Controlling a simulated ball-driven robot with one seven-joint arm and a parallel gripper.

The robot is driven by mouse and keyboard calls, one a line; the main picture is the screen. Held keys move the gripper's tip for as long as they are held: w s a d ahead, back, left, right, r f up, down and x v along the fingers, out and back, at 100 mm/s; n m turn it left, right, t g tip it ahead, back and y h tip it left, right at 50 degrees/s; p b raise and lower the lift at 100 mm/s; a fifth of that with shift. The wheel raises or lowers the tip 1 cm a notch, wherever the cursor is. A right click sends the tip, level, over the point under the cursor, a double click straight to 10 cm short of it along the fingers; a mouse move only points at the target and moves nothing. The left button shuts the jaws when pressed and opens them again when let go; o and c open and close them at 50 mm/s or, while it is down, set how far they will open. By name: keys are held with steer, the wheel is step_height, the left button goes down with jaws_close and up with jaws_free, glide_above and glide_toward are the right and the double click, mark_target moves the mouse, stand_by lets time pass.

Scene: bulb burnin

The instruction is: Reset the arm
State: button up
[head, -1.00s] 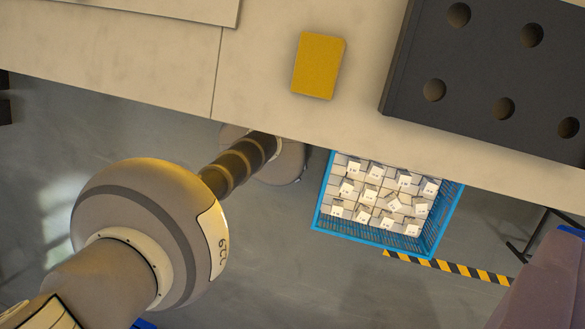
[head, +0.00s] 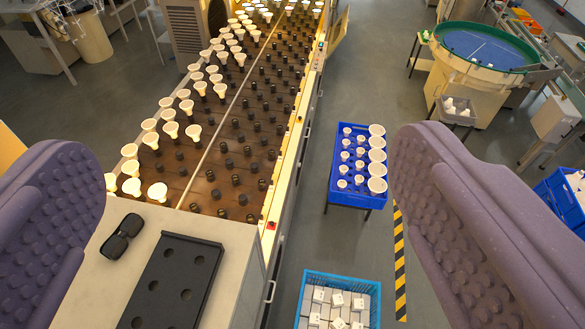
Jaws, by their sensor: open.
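My gripper (head: 245,225) is open and empty. Its two purple, ridged fingers stand wide apart at the left and right sides of the head view.
A long rack (head: 235,165) holds rows of sockets, several with white bulbs. A blue crate of bulbs (head: 347,196) stands right of it. A light blue crate of white boxes (head: 309,282) is on the floor. A round green-rimmed machine (head: 480,69) stands far right. Grey floor lies between.

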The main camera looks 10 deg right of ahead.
step_height(320, 180, down, 34)
steer(key=b, duration=3.4)
steer(key=shift+f, duration=0.1)
